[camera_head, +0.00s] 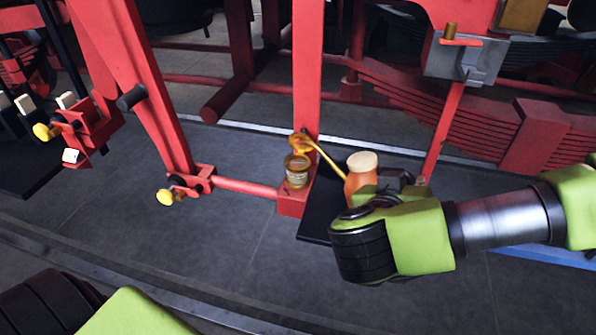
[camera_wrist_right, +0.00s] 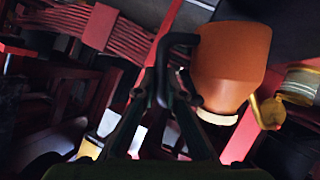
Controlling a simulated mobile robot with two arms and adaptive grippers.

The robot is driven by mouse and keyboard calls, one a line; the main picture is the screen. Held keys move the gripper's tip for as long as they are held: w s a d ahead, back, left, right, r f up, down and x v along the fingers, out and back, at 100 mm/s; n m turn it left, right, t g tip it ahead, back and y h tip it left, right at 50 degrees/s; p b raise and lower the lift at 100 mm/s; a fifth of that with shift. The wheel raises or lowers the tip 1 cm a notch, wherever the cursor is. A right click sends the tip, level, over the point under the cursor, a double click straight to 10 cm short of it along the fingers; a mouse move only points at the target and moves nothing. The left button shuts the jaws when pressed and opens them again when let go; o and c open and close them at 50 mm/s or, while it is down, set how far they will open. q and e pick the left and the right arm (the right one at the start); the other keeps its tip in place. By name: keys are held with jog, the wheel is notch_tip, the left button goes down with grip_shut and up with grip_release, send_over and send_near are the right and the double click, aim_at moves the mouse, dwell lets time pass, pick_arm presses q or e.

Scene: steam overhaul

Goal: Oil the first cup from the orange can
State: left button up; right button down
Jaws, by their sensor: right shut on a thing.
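The orange can (camera_head: 358,178) with a cream cap is held by my right gripper (camera_head: 392,187), partly hidden behind my green wrist. Its thin brass spout reaches up and left towards the brass cup (camera_head: 297,172) on the red rod end. The cup's round lid (camera_head: 299,143) stands open above it. I cannot tell whether the spout tip is over the cup's mouth. In the right wrist view the fingers (camera_wrist_right: 168,95) are at the black handle of the can (camera_wrist_right: 235,60), and the cup (camera_wrist_right: 300,84) is beside the can. My left gripper is out of view.
A red upright bar (camera_head: 307,70) rises just behind the cup. A dark flat plate (camera_head: 318,222) lies below the can. Red rods with yellow knobs (camera_head: 166,197) stand to the left, and a leaf spring (camera_head: 450,110) is behind. The grey floor in front is clear.

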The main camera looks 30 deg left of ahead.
jog(key=shift+a+r+n+h, duration=0.15)
jog(key=shift+r+n+h, duration=0.15)
jog(key=shift+r+n, duration=0.1)
dwell(0.5)
jog(key=shift+a+r+b, duration=0.1)
jog(key=shift+r+b, duration=0.05)
jog(key=shift+b, duration=0.15)
dwell(0.3)
jog(key=shift+r, duration=0.1)
dwell(3.6)
jog(key=shift+a+r+n+h+p, duration=0.2)
jog(key=shift+r+n+h+p, duration=0.15)
jog(key=shift+r, duration=0.15)
dwell(2.3)
